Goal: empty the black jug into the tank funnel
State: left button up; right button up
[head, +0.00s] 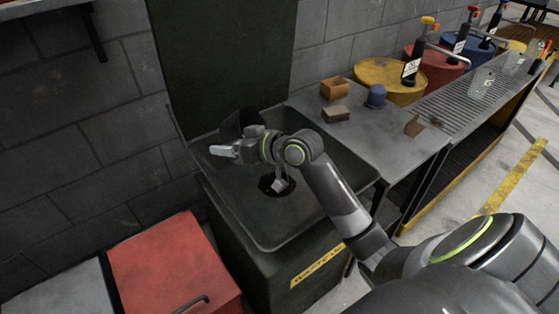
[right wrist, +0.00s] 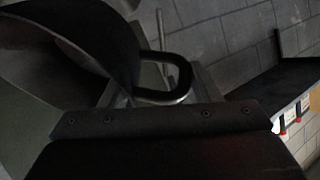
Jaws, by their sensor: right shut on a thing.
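The black jug (head: 238,121) is held over the back left part of the dark funnel basin (head: 262,237) on top of the tank (head: 252,277). It is partly hidden behind my right wrist. My right gripper (head: 227,151) is shut on the jug's handle. The right wrist view shows the handle loop (right wrist: 180,72) at the fingers and the curved jug body (right wrist: 100,32) at the upper left, looking tilted. I cannot see whether any liquid is in it or leaving it. A dark drain hole (head: 266,185) is in the basin floor. My left gripper is out of view.
A metal bench (head: 370,145) right of the basin carries small blocks and a blue cup-like thing (head: 376,95). Yellow (head: 385,75) and red drums stand behind it. A red box (head: 175,265) is at the front left. A dark panel (head: 225,50) rises behind the basin.

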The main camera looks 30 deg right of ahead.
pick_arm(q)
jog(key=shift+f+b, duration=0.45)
pick_arm(e)
jog(key=shift+s+d+r, duration=0.15)
jog(key=shift+d, duration=0.05)
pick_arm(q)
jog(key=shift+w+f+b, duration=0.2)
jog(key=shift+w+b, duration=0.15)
pick_arm(e)
jog(key=shift+s+d+r+t+y, duration=0.15)
jog(key=shift+d+t+y, duration=0.05)
jog(key=shift+t+y, duration=0.1)
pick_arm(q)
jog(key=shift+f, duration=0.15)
pick_arm(e)
jog(key=shift+s+d+r, duration=0.1)
jog(key=shift+d, duration=0.05)
jog(key=shift+r+b, duration=0.1)
jog(key=shift+b, duration=0.35)
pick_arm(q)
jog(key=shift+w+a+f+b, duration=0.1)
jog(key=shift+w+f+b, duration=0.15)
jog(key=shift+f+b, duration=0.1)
pick_arm(e)
jog(key=shift+s+d+r+m+t+y, duration=0.2)
jog(key=shift+d+m+t+y, duration=0.1)
jog(key=shift+t, duration=0.2)
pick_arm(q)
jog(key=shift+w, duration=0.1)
